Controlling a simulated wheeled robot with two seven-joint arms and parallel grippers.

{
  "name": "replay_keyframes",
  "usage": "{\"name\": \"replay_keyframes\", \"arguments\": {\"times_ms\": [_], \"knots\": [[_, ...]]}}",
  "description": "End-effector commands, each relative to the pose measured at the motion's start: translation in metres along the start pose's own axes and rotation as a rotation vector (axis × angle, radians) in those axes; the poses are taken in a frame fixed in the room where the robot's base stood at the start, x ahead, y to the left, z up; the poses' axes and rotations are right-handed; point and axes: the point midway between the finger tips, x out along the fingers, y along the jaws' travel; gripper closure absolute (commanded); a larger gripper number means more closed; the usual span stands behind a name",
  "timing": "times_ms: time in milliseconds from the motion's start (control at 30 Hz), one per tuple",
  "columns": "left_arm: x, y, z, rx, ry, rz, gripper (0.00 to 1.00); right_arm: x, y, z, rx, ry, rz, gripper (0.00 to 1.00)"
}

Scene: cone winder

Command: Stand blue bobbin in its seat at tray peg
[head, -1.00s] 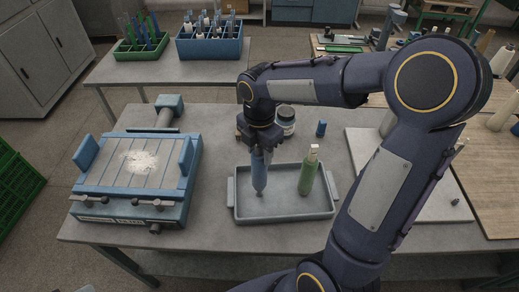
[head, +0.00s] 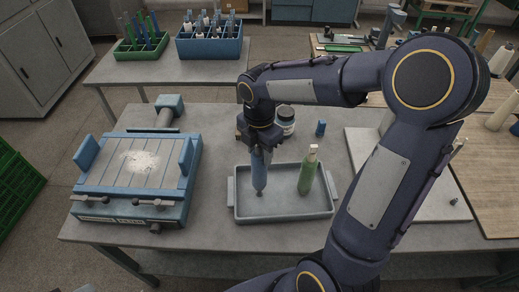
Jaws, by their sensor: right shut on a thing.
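The blue bobbin (head: 259,175) is upright over the left half of the grey tray (head: 290,217) in the head view. My right gripper (head: 259,146) is above the tray, shut on the bobbin's upper part. The bobbin's lower tip is at a small dark spot (head: 260,194) on the tray floor; I cannot tell whether it touches, and the peg itself is not clearly visible. A green bobbin (head: 307,173) with a pale top stands in the tray's right half. My left gripper is not in view.
A jar (head: 286,121) and a small blue cylinder (head: 321,128) stand behind the tray. A blue vise-like fixture (head: 137,172) sits to the left, with bare table between it and the tray. A pale board (head: 408,170) lies to the right.

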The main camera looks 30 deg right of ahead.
Motion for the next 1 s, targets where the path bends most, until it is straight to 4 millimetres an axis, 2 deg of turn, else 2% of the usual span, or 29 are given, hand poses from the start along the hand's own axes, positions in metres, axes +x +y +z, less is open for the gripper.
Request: {"name": "replay_keyframes", "arguments": {"times_ms": [1000], "knots": [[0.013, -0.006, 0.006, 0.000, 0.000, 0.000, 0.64, 0.022, 0.000, 0.000, 0.000, 0.000, 0.000, 0.75]]}}
